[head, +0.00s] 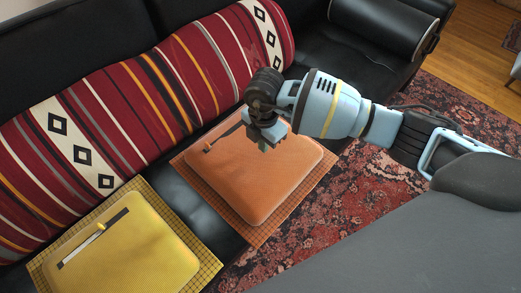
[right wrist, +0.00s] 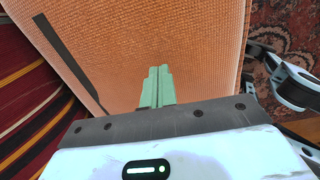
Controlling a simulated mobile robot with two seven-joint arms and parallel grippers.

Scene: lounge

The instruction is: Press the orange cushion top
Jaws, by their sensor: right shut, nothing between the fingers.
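The orange cushion (head: 245,182) lies on a checked orange mat (head: 262,230) on the black couch seat in the head view. A dark strip with a small slider (head: 208,147) runs along its upper left side. My right gripper (head: 266,143) is over the cushion's upper part, pointing down, shut and empty. In the right wrist view, the green fingers (right wrist: 158,88) are together in front of the orange cushion top (right wrist: 190,40). I cannot tell whether the fingertips touch the surface. My left gripper is in neither view.
A yellow cushion (head: 130,250) with a similar strip lies on a yellow mat (head: 207,262) at the lower left. A striped red bolster (head: 150,95) lies along the couch back. A black armrest roll (head: 385,25) is at the top right. A patterned rug (head: 350,195) covers the floor.

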